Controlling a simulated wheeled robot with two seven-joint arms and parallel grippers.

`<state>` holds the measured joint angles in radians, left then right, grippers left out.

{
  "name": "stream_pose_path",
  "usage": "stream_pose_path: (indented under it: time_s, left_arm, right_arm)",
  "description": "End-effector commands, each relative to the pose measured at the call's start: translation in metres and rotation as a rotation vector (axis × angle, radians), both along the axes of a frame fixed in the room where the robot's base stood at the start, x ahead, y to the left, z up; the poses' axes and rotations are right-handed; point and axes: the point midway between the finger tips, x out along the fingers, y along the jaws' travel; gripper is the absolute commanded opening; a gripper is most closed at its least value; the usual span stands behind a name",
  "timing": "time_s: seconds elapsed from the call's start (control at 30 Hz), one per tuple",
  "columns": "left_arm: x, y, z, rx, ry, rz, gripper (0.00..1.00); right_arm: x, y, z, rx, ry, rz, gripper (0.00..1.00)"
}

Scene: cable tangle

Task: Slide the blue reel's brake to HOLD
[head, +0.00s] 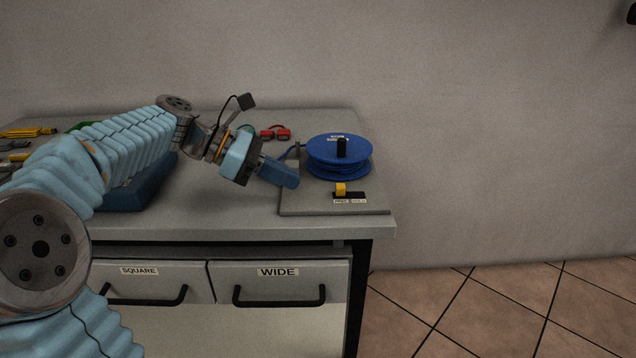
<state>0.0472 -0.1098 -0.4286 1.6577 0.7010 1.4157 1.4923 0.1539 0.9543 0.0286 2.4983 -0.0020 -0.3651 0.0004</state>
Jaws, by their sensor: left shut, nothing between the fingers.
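The blue reel (325,165) with a black upright knob sits on a grey base plate (305,207) at the right end of the bench. Its brake is a yellow slider (340,189) in a short black slot at the plate's front. The slider stands at the left end of the slot, above the left one of two small labels; their words are too small to read surely. My left gripper (289,182) is shut and empty, left of the reel and up and left of the slider, apart from the slider. My right gripper is not in view.
A dark blue tray (128,197) lies behind my left arm. Red connectors (275,133) lie at the back, and yellow tools (25,132) at the far left. Drawers labelled SQUARE (140,285) and WIDE (279,291) are below. The bench front is clear.

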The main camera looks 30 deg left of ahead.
Motion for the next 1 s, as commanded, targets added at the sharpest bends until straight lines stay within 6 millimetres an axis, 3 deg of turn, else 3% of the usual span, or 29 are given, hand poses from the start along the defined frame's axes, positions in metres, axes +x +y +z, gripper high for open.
stream_pose_path:
  time_s: [0.1, 0.3, 0.83, 1.0]
  left_arm:
    - [0.011, -0.019, -0.013, -0.001, 0.000, -0.004, 0.00]
    - [0.026, -0.043, -0.012, 0.000, 0.000, -0.002, 0.00]
    - [0.033, -0.053, -0.011, 0.000, 0.001, 0.001, 0.00]
    - [0.045, -0.073, -0.009, 0.000, 0.003, -0.002, 0.00]
  right_arm:
    - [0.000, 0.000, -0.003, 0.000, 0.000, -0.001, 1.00]
    - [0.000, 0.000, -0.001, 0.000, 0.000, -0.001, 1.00]
    - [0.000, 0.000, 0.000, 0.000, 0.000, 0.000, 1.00]
    - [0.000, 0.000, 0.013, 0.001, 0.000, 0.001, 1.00]
